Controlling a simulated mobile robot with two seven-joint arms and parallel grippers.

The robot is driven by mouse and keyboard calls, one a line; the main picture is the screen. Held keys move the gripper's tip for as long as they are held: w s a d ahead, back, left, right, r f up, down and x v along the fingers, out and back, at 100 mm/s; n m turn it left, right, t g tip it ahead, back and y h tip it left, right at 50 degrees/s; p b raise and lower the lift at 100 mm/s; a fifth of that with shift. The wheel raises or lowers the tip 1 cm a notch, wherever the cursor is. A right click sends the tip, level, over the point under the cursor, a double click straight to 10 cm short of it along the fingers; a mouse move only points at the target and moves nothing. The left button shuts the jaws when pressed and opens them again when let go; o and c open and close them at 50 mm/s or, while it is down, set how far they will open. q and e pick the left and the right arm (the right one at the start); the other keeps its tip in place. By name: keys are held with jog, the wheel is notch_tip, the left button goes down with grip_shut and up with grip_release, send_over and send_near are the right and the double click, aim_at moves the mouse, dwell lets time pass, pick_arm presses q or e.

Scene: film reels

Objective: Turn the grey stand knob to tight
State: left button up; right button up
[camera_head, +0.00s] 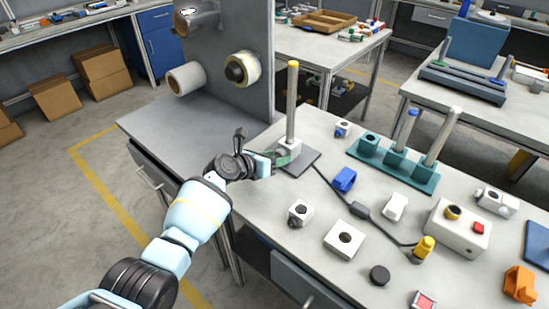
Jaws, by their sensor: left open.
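A stand with an upright metal post (292,105), yellow at its top, rises from a flat dark grey base plate (306,161) on the workbench. A pale clamp block (291,144) sits around the foot of the post. My left gripper (284,157) is open at the left side of this block, its fingers low over the base plate. The knob itself is too small, or too hidden by the fingers, to make out, so I cannot tell whether they touch it. My right gripper is out of view.
A teal rack (425,183) with upright rods stands right of the stand. A blue block (344,179), white blocks and a cable lie in front. A white box with a red button (453,236) is at right. A tall grey panel (232,100) with rolls stands behind left.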

pick_arm(q)
jog(key=c, duration=1)
jog(key=shift+o, duration=0.2)
jog(key=shift+d+r+m+y+p, duration=0.2)
jog(key=shift+m+y+p, duration=0.1)
jog(key=shift+m+p, duration=0.3)
jog(key=shift+m+t+y+p, duration=0.3)
jog(key=shift+m+t+p, duration=0.1)
jog(key=shift+p, duration=0.05)
jog(key=shift+s+f+m+t+y+p, duration=0.15)
jog(key=shift+m+t+y+p, duration=0.35)
jog(key=shift+m, duration=0.5)
jog(key=shift+f+m+y, duration=0.15)
jog(key=shift+m+y, duration=0.15)
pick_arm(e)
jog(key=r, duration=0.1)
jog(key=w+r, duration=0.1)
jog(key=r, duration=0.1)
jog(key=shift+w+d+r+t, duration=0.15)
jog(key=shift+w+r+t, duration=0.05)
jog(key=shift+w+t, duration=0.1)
pick_arm(q)
jog(key=o, duration=1)
jog(key=shift+c, duration=0.2)
